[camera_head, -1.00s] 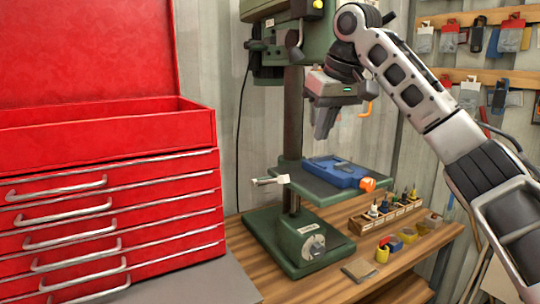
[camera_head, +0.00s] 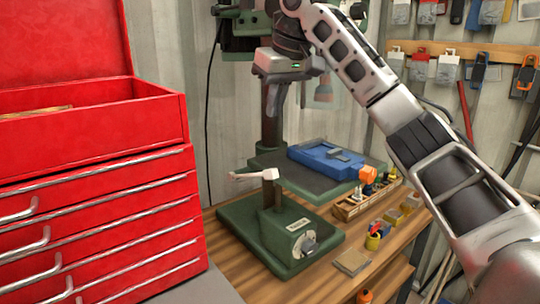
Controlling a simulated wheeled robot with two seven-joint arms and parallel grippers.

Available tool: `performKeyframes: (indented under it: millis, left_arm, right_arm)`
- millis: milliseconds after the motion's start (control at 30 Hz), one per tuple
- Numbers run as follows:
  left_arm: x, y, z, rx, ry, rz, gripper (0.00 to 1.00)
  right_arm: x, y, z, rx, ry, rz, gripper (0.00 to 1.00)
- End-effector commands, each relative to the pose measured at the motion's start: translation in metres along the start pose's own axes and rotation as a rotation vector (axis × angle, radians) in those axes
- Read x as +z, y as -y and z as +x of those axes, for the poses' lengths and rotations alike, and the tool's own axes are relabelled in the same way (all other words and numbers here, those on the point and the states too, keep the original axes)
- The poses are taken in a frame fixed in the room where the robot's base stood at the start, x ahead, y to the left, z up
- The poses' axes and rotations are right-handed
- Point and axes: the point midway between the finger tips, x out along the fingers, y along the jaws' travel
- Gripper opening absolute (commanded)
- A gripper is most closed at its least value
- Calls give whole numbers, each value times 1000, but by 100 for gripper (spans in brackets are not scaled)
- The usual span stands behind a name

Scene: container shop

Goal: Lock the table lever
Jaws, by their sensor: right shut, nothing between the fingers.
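A green drill press stands on the wooden bench, with its dark column (camera_head: 269,132) rising from a green base (camera_head: 250,222). Its flat work table (camera_head: 300,184) carries a blue vise (camera_head: 325,158). A pale table lever (camera_head: 250,176) sits on the left side of the table's support and points left, roughly level. My right gripper (camera_head: 272,112) hangs fingers down above the lever, in front of the column. It is shut and empty, apart from the lever and the vise. It hides part of the column and drill head. My left gripper is out of view.
A red tool chest (camera_head: 95,215) fills the left side. A wooden rack of bits (camera_head: 352,205), small colored containers (camera_head: 376,236) and a flat block (camera_head: 352,262) lie on the bench right of the base. Tools hang on the back wall.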

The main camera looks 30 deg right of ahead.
Motion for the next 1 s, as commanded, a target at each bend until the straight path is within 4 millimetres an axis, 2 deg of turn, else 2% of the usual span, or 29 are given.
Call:
performKeyframes:
  millis: [433, 533, 700, 1000]
  left_arm:
    - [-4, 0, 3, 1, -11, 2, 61]
    - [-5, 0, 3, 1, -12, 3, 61]
    - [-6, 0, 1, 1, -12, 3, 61]
    - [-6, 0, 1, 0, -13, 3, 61]
  right_arm:
    - [2, 2, 93, -6, 6, 1, 0]
    - [15, 0, 101, 0, 3, 0, 0]
    - [25, 0, 111, 1, 2, 1, 0]
    - [29, 0, 114, 1, 0, 2, 0]
